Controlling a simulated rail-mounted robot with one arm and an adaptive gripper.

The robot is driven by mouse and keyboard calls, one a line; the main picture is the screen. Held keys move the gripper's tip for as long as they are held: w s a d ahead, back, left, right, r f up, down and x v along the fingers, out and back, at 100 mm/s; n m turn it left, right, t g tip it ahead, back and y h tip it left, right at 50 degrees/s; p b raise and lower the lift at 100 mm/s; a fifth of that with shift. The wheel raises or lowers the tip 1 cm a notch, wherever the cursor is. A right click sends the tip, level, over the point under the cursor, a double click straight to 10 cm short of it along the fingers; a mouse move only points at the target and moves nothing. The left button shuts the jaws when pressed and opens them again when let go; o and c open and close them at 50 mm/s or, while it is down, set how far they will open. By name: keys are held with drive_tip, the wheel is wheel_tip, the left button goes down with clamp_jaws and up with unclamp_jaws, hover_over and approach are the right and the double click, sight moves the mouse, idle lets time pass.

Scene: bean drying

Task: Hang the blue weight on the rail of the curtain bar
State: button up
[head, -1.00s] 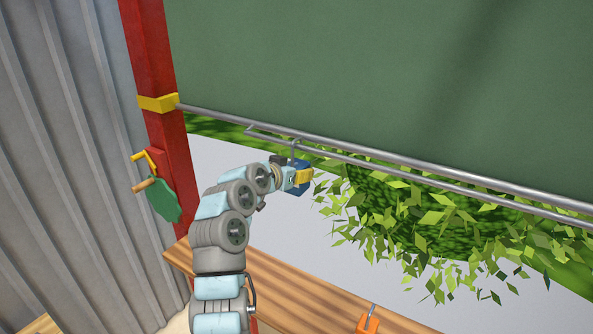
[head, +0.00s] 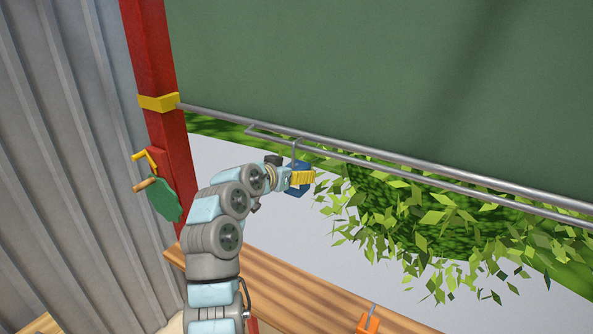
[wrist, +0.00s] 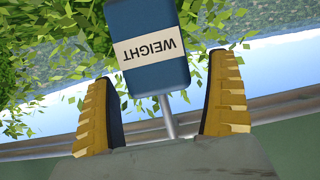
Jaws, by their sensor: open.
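The blue weight (head: 297,192) hangs upright below the thin lower rail (head: 400,174) of the curtain bar (head: 400,156). Its grey hook (head: 295,148) reaches up to that rail and appears to be over it. My gripper (head: 302,179) is at the weight, with a yellow finger in front of its body. In the wrist view, my gripper (wrist: 163,75) is open, with a ribbed yellow finger on each side of the weight (wrist: 148,72) and gaps visible beside it. The label "WEIGHT" appears upside down there. The hook's stem runs down toward the rail (wrist: 270,107); its tip is hidden.
A red post (head: 150,70) with a yellow bracket (head: 158,102) and a green crank plate (head: 165,199) stands at left. The green curtain (head: 400,70) fills the area above. A leafy bush (head: 430,215) is behind the rail. An orange weight (head: 368,325) sits on the wooden ledge (head: 300,285).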

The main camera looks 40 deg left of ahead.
drive_tip(key=v, duration=1)
